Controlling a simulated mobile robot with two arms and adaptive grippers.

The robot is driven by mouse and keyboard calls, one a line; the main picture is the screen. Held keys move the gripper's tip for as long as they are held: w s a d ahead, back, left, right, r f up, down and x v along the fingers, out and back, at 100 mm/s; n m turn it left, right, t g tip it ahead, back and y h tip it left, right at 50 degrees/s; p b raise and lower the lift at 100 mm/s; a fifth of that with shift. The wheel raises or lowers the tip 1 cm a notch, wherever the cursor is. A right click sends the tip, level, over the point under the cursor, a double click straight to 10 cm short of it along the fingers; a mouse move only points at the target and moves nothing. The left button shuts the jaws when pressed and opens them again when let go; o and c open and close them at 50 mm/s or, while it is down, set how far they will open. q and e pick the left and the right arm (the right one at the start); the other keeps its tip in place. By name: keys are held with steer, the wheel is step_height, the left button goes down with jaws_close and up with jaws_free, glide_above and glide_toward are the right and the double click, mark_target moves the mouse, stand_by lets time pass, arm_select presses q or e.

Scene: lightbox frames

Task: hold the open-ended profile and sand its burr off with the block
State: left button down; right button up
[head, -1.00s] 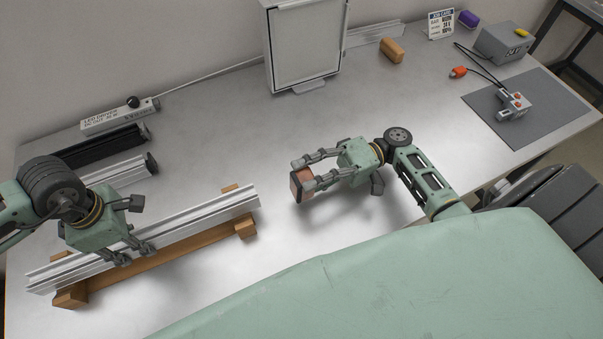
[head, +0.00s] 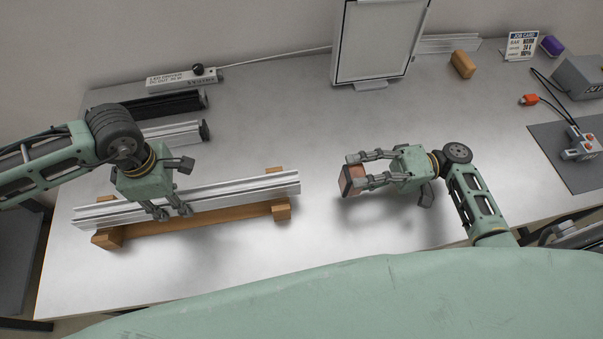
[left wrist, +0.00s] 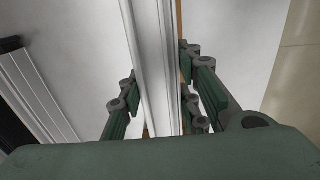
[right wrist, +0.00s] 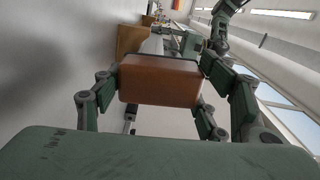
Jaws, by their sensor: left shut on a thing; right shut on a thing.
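The open-ended profile (head: 240,187) is a long silver aluminium bar lying on a wooden cradle (head: 200,220). My left gripper (head: 172,212) is shut on it near its middle; in the left wrist view the fingers sit on both sides of the profile (left wrist: 152,60). My right gripper (head: 355,170) is shut on the sanding block (head: 346,183), reddish brown with a dark edge, and holds it to the right of the profile's right end, apart from it. The block (right wrist: 160,82) fills the middle of the right wrist view. I cannot make out the burr.
Behind the profile lie a shorter capped silver profile (head: 172,133), a black profile (head: 160,105) and a labelled white bar (head: 180,79). A white framed panel (head: 375,45) stands at the back. A tan block (head: 462,64) and controller (head: 580,146) are at right. The front middle is clear.

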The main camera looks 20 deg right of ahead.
arm_select(q)
steer(key=c, duration=1.2)
jaws_free()
steer(key=shift+r, duration=0.1)
